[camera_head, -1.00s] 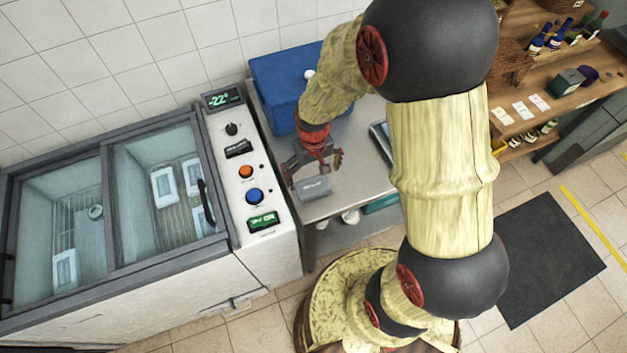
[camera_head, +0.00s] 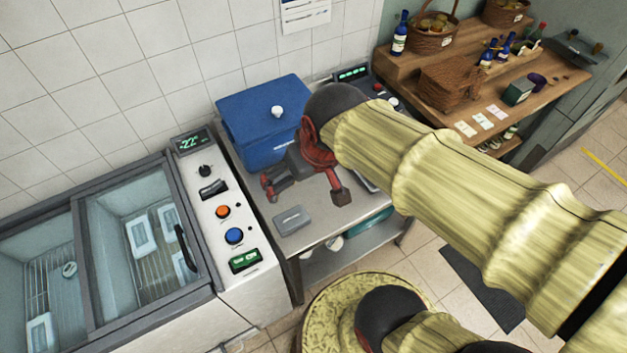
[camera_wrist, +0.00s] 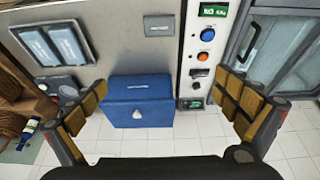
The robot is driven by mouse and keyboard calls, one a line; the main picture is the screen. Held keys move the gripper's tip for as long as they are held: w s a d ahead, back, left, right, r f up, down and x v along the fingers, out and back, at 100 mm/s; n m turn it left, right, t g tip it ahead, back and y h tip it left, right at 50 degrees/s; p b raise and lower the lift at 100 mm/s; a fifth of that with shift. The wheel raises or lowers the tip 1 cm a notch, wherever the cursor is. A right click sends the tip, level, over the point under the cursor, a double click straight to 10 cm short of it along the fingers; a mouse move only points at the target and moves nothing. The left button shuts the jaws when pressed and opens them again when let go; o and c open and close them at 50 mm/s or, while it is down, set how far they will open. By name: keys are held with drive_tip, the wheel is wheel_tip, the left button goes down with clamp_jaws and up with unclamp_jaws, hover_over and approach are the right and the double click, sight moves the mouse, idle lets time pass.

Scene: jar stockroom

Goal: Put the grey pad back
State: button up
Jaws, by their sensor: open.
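The grey pad (camera_head: 292,221) lies flat on the steel table (camera_head: 318,215), near its front edge and close to the freezer's control panel. It also shows in the wrist view as a small grey rectangle (camera_wrist: 159,26) at the top, beyond the blue box. My gripper (camera_head: 306,190) is open and empty above the table, behind the pad and apart from it. In the wrist view my two fingers (camera_wrist: 165,95) are spread wide, with the blue box showing between them.
A blue lidded box (camera_head: 262,125) stands at the back of the table. The chest freezer (camera_head: 100,260) with its control panel (camera_head: 222,215) stands close on the left. A wooden shelf (camera_head: 470,85) with baskets and bottles is at the right. Bare table surrounds the pad.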

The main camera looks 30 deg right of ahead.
drive_tip(key=shift+t, duration=0.6)
drive_tip(key=s+r, duration=0.1)
drive_tip(key=s, duration=0.1)
drive_tip(key=s+r, duration=0.2)
drive_tip(key=shift+s+r, duration=0.25)
drive_tip(key=shift+s, duration=0.05)
wheel_tip(320, 180, down, 4)
drive_tip(key=b, duration=0.4)
drive_tip(key=shift+c, duration=0.7)
